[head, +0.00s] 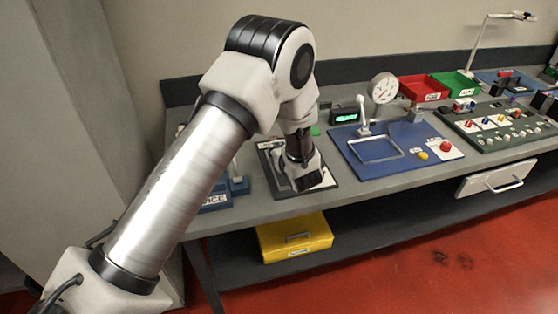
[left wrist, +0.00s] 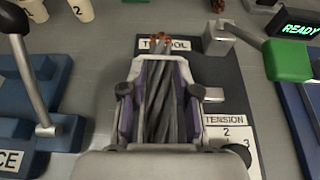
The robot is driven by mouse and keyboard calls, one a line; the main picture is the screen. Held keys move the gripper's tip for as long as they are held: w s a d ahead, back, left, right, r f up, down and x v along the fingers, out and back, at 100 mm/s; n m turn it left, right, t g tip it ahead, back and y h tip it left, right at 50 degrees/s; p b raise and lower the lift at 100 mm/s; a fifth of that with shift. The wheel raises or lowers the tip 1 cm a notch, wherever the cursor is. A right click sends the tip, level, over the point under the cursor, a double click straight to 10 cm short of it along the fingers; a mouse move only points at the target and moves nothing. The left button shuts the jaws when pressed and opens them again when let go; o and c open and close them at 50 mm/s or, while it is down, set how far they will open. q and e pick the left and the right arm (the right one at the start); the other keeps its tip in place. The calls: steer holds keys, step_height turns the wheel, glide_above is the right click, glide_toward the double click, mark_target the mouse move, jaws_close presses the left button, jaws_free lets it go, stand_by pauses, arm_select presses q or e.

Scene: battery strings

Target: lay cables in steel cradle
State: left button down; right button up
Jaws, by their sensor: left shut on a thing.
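My left gripper (head: 308,182) is low over a dark board (head: 263,164) on the bench. In the left wrist view the left gripper (left wrist: 160,92) is shut on a bundle of dark grey cables (left wrist: 162,110), which lies between its purple pads. Orange, copper-like ends of the cables (left wrist: 160,38) stick out past the fingers, near a partly covered label ending in "OOL". I cannot tell whether the bundle touches the board. A small steel block (left wrist: 213,94) is just right of the fingers. I cannot make out for certain which part is the steel cradle. My right gripper is not in view.
A "TENSION" label card (left wrist: 228,132) is right of the gripper. A lever with a green handle (left wrist: 288,60) reaches over the board. A blue fixture (left wrist: 40,125) stands close left.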

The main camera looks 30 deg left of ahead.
arm_select(q)
steer(key=f, duration=0.4)
steer(key=shift+d+p, duration=0.25)
steer(key=shift+p, duration=0.15)
steer(key=shift+a+f, duration=0.15)
steer(key=shift+a, duration=0.05)
steer(key=shift+d+f+b, duration=0.1)
steer(key=shift+b, duration=0.2)
steer(key=c, duration=1.1)
jaws_free()
steer(key=shift+o, duration=1.3)
